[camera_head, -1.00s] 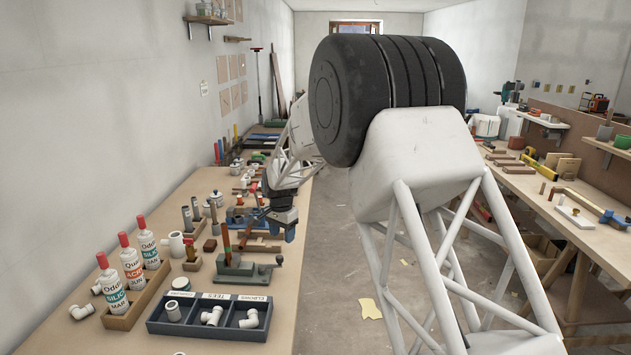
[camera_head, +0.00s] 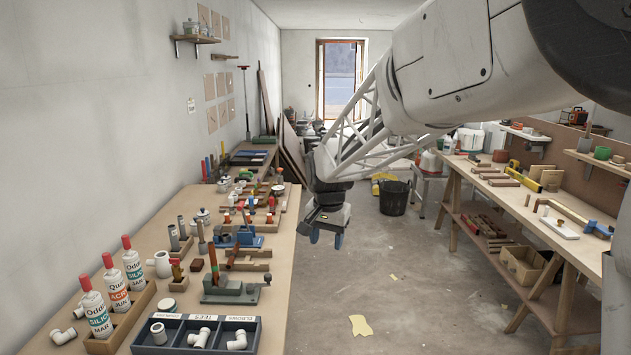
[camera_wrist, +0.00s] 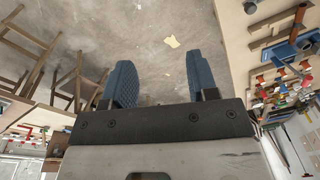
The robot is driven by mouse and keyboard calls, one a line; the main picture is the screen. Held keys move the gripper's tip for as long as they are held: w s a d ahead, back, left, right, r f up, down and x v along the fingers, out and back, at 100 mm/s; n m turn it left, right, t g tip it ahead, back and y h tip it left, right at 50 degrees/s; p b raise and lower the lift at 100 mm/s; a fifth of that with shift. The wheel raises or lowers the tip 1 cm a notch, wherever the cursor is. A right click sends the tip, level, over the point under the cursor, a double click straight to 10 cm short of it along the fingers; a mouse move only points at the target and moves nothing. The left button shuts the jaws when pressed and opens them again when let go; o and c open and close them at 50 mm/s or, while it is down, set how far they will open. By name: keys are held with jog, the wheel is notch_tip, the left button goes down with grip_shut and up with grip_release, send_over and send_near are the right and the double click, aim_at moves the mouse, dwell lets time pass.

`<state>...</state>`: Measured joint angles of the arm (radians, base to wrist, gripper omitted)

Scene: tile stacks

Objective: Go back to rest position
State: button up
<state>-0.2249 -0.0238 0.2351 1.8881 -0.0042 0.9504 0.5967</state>
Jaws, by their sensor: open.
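My gripper (camera_head: 326,236) hangs over the aisle floor, just right of the left workbench's edge in the head view. Its two blue fingers point down and are empty. In the wrist view the blue fingers (camera_wrist: 162,85) stand well apart with only bare floor between them. Nothing touches the gripper.
The left workbench (camera_head: 262,325) carries glue bottles (camera_head: 115,284), a dark compartment tray (camera_head: 252,340) with white fittings, and a green vise (camera_head: 234,289). The right workbench (camera_head: 500,190) holds tools. A black bucket (camera_head: 394,198) stands on the floor. The aisle floor (camera_head: 400,270) is mostly clear.

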jog(key=s+d+r+n, duration=0.1)
jog(key=s+d+r, duration=0.1)
jog(key=s+d, duration=0.5)
jog(key=s+d+r+n, duration=0.1)
jog(key=s+d+r, duration=0.15)
jog(key=s, duration=0.85)
jog(key=s+d+f+n, duration=0.1)
jog(key=s+d+f, duration=0.1)
jog(key=s, duration=0.8)
jog(key=s+d+f+n+t, duration=0.1)
jog(key=s+d, duration=0.3)
jog(key=s, duration=0.5)
jog(key=shift+s+f+t, duration=0.3)
jog(key=shift+s+f, duration=0.1)
jog(key=shift+f, duration=0.05)
